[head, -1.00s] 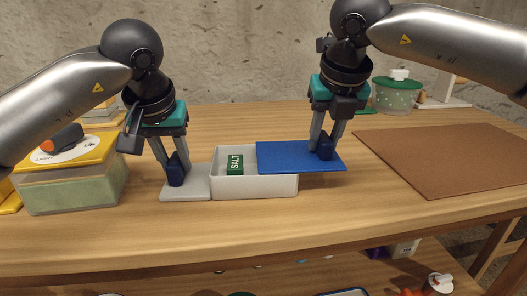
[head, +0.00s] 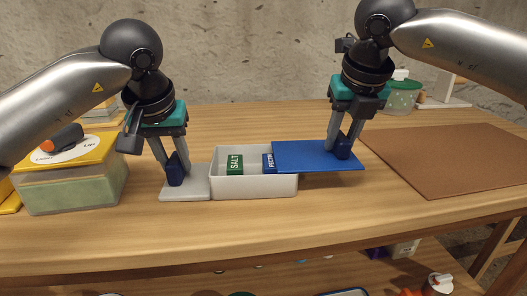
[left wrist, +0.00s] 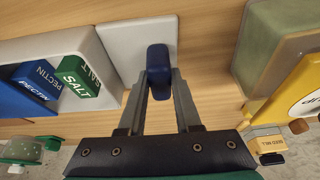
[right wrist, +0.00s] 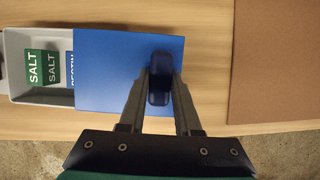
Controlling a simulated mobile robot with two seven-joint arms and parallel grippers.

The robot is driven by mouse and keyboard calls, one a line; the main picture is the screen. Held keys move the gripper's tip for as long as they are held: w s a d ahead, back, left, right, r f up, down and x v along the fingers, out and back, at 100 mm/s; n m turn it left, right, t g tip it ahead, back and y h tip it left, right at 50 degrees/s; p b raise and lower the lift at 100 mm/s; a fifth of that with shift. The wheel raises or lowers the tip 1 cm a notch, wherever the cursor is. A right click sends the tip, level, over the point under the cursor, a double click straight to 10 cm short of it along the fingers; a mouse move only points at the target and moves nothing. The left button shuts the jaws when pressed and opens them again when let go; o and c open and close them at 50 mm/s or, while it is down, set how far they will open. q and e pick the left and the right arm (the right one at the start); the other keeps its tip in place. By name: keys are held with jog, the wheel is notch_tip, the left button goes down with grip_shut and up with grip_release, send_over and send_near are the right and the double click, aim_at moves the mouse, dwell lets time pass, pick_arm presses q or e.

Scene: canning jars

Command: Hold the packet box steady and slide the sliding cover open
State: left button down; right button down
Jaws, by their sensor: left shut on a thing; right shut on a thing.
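The white packet box (head: 254,188) sits on the wooden table, with a flat grey tab (head: 195,189) on its left. My left gripper (head: 177,172) is shut on the dark blue knob on that tab. The blue sliding cover (head: 305,156) lies over the box's right end and juts well past it. My right gripper (head: 343,149) is shut on the cover's dark blue knob. The left part of the box is open. The cover hides the box's right end.
A jar with a yellow lid (head: 70,180) stands left of my left gripper. A brown board (head: 450,160) lies to the right of the cover, close to its edge. A green jar (head: 401,97) stands at the back right. The table behind the box is clear.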

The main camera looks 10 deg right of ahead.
jog(key=c, duration=0.5)
grip_release()
jog(key=shift+a, duration=0.2)
jog(key=shift+r, duration=0.15)
jog(key=v, duration=1.1)
jog(key=shift+s+r, duration=0.2)
jog(key=shift+r, duration=0.15)
pick_arm(q)
jog(key=c, duration=0.5)
grip_release()
